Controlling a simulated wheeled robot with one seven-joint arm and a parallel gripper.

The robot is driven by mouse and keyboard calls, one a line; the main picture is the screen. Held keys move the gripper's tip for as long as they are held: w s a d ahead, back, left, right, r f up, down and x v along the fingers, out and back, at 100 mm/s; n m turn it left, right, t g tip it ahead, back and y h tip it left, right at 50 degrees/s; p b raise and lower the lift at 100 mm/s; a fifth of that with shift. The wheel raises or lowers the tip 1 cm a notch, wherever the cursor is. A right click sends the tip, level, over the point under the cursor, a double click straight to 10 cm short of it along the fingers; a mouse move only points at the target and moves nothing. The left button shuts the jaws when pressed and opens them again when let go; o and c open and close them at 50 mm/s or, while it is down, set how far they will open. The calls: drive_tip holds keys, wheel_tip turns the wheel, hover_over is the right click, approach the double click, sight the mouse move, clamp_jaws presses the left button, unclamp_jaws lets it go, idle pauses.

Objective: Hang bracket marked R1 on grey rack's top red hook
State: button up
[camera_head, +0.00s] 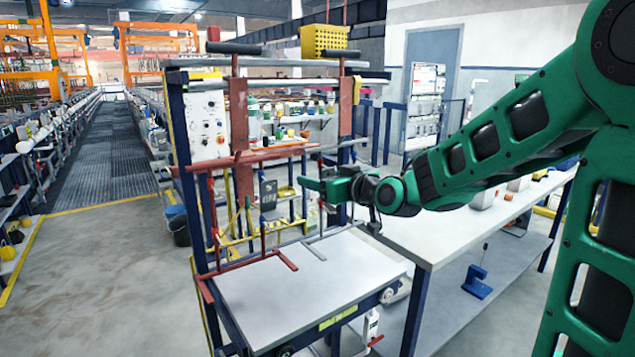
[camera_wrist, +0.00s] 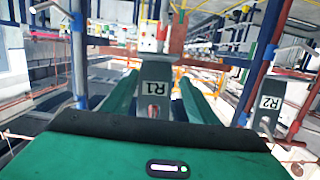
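The grey bracket marked R1 (camera_wrist: 155,72) stands upright in the middle of the wrist view, seen between the two green fingers of my gripper (camera_wrist: 160,84). A hole shows below its label, and its lower end is hidden by my palm. The fingers look apart, with narrow gaps beside the bracket; I see no clear grip. In the head view my gripper (camera_head: 303,186) points left towards a dark grey bracket (camera_head: 268,194) at the blue-and-red frame, with a gap between. Its mark is unreadable there. I cannot tell which upper hook belongs to the grey rack.
A second grey bracket marked R2 (camera_wrist: 268,103) hangs at the right in the wrist view. Red bars (camera_head: 250,157) and blue posts (camera_head: 188,180) surround the work area. A grey-topped table (camera_head: 310,290) lies below, and a long white bench (camera_head: 440,235) stands at right.

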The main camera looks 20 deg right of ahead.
drive_tip(key=v, duration=1.1)
drive_tip(key=s+d+f+m+g+h, duration=0.2)
drive_tip(key=s+d+f+g, duration=0.3)
drive_tip(key=f, duration=0.3)
drive_tip(key=s+d+f+m+g+h, duration=0.2)
drive_tip(key=s+d+f+g, duration=0.1)
drive_tip(key=s+d+f, duration=0.4)
drive_tip(key=s+d+f+m+g, duration=0.1)
drive_tip(key=s+f+m+g, duration=0.1)
drive_tip(key=s, duration=0.8)
drive_tip(key=s+d+f+m+g, duration=0.1)
drive_tip(key=s+m+g, duration=0.3)
drive_tip(key=s, duration=0.6)
drive_tip(key=shift+s+d+f+g+h, duration=0.25)
drive_tip(key=shift+d+f+g+h, duration=0.25)
drive_tip(key=shift+g, duration=0.3)
drive_tip(key=shift+r, duration=0.1)
